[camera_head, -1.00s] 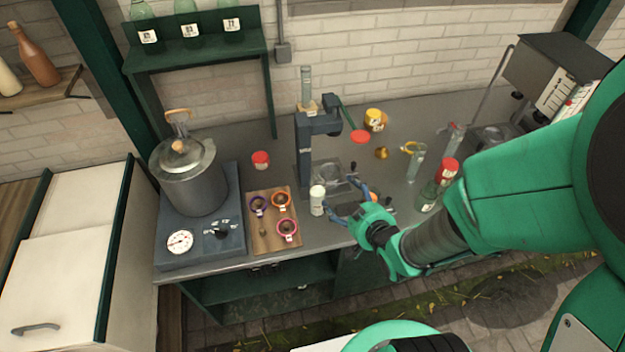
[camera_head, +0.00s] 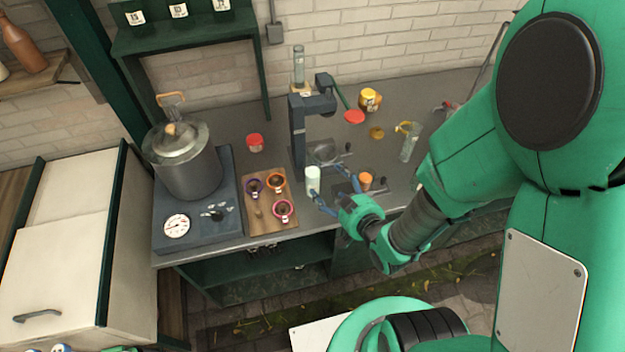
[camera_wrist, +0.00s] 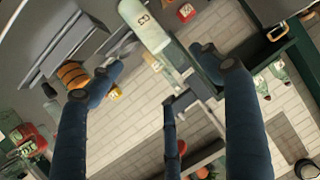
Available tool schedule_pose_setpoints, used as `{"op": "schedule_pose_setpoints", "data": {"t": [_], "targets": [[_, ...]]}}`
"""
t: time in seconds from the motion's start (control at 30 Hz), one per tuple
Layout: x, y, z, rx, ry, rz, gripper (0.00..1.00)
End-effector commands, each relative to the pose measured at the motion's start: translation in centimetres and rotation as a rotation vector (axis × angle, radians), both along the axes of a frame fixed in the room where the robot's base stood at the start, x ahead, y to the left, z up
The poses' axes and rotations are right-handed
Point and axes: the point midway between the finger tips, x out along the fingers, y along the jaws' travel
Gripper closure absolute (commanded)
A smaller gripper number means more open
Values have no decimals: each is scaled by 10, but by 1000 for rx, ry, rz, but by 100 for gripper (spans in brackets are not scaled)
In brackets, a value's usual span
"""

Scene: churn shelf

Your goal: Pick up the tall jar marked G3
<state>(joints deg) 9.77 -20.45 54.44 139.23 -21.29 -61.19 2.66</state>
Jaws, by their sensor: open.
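In the head view a pale, white-lidded jar (camera_head: 313,177), which looks like the same one, stands upright near the bench's front edge. My gripper (camera_head: 335,189) is open and empty, its left finger close by the jar's lower part. In the wrist view my gripper (camera_wrist: 158,65) has its fingers spread, with the jar beyond the tips and between their lines. I cannot tell whether the left finger touches the jar.
A wooden board (camera_head: 265,222) with several coloured rings lies left of the jar. A dark press-like stand (camera_head: 299,135) rises behind it. An orange-topped item (camera_head: 365,180) stands by the right finger. A large pot (camera_head: 187,165) stands further left. A red-lidded jar (camera_head: 255,143) is behind the board.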

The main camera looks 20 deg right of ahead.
Motion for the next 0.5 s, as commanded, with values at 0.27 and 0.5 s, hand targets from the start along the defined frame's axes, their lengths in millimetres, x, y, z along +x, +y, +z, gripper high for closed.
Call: {"op": "schedule_pose_setpoints", "data": {"t": [0.27,0.5], "targets": [[35,7,-17,0,2,2,22],[58,11,-26,0,2,0,22]]}}
